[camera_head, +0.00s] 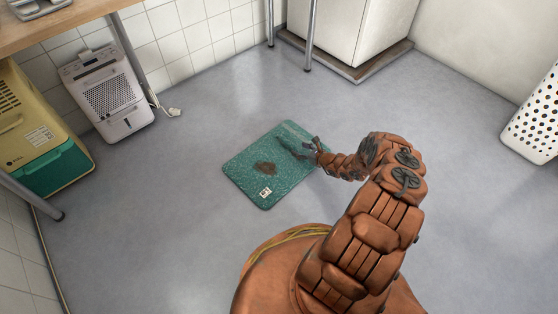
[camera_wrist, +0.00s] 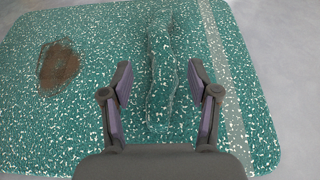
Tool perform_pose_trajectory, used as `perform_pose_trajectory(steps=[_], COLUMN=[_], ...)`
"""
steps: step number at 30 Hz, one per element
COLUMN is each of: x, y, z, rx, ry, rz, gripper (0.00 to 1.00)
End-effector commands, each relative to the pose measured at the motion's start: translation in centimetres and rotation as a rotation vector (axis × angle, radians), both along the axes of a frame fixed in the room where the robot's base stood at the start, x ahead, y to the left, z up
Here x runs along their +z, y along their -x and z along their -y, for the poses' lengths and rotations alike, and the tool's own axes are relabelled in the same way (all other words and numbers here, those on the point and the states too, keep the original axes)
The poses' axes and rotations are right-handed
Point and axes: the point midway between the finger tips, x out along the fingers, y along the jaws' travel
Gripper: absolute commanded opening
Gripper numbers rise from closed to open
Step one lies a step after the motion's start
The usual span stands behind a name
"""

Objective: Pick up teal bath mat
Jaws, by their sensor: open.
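The teal bath mat (camera_head: 262,187) lies flat on the grey floor. It is speckled with white and has a brown stain (camera_head: 265,168) and a small white label (camera_head: 265,192). My gripper (camera_head: 296,150) is over the mat's right part in the head view. In the wrist view the mat (camera_wrist: 80,120) fills most of the picture, with a raised fold running between the fingers. My gripper (camera_wrist: 160,85) is open, one finger on each side of that fold. I cannot tell whether the fingertips touch the mat. My arm hides part of the mat's right edge.
A white dehumidifier (camera_head: 108,95) stands at the left wall, beside a yellow and teal box-shaped unit (camera_head: 35,135) under a wooden table (camera_head: 60,22). A white cabinet (camera_head: 350,25) is at the back. A white perforated basket (camera_head: 535,120) stands at right. The floor around the mat is clear.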

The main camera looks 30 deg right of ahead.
Motion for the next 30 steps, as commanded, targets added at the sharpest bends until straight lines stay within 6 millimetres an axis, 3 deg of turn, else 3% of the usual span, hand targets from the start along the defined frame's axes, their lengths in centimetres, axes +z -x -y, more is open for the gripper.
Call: perform_pose_trajectory(steps=[7, 16, 25, 30], x=[-0.8, -2.1, -1.9, -1.9], y=[-1.2, -4.3, -4.8, -4.8], z=[-0.1, -1.2, -1.3, -1.3], rx=[-0.002, 0.001, -0.001, -0.001], ry=[0.002, 0.001, 0.002, 0.002], rz=[0.0, 0.001, -0.001, -0.001], gripper=[0.6, 0.6, 0.6, 0.44])
